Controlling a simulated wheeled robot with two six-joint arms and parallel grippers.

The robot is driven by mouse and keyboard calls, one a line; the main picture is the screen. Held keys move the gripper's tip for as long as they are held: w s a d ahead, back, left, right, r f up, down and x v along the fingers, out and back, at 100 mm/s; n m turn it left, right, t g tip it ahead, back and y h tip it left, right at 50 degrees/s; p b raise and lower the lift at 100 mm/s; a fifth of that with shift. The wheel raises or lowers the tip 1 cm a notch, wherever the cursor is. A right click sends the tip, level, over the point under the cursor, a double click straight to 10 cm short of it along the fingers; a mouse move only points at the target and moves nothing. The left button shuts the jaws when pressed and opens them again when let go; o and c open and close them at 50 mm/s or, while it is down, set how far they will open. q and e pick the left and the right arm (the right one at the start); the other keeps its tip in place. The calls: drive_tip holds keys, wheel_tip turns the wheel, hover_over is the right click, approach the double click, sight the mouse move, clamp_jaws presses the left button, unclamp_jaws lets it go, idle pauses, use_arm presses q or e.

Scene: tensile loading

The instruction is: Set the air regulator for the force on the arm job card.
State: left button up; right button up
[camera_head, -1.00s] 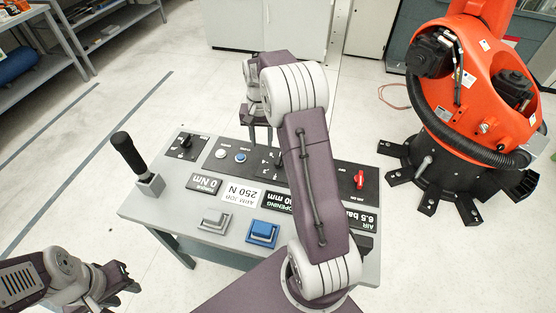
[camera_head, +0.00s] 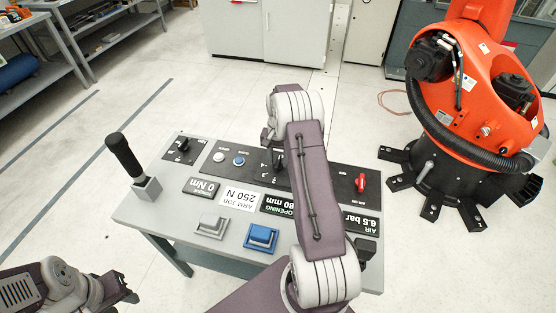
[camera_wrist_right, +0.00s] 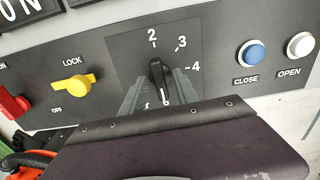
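The grey panel table (camera_head: 140,218) carries a white card (camera_head: 239,198) reading "ARM JOB 250 N" and an air display (camera_head: 361,222) reading 6.5 bar. In the right wrist view a black dial knob (camera_wrist_right: 157,73) stands nearly upright on a plate marked 2, 3, 4 and, lower down, a partly hidden number. In the head view my right arm hides most of that gripper. My left gripper (camera_head: 125,288) is at the lower left, away from the table.
Around the dial are a yellow lock switch (camera_wrist_right: 77,87), a red switch (camera_wrist_right: 14,103), a blue CLOSE button (camera_wrist_right: 252,54) and a white OPEN button (camera_wrist_right: 300,45). A black lever (camera_head: 126,155) rises at the table's left. An orange robot (camera_head: 480,90) stands to the right.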

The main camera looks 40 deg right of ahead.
clamp_jaws()
drive_tip(key=n+p, duration=0.2)
drive_tip(key=shift+r+n, duration=0.2)
drive_tip(key=shift+n, duration=0.2)
drive_tip(key=n+p, duration=0.1)
drive_tip(key=n, duration=0.1)
drive_tip(key=shift+n, duration=0.3)
drive_tip(key=n+p, duration=0.1)
drive_tip(key=n, duration=0.2)
drive_tip(key=shift+f+n, duration=0.1)
drive_tip(key=shift+n, duration=0.2)
drive_tip(key=shift+n+p, duration=0.6)
drive_tip(key=shift+n, duration=1.4)
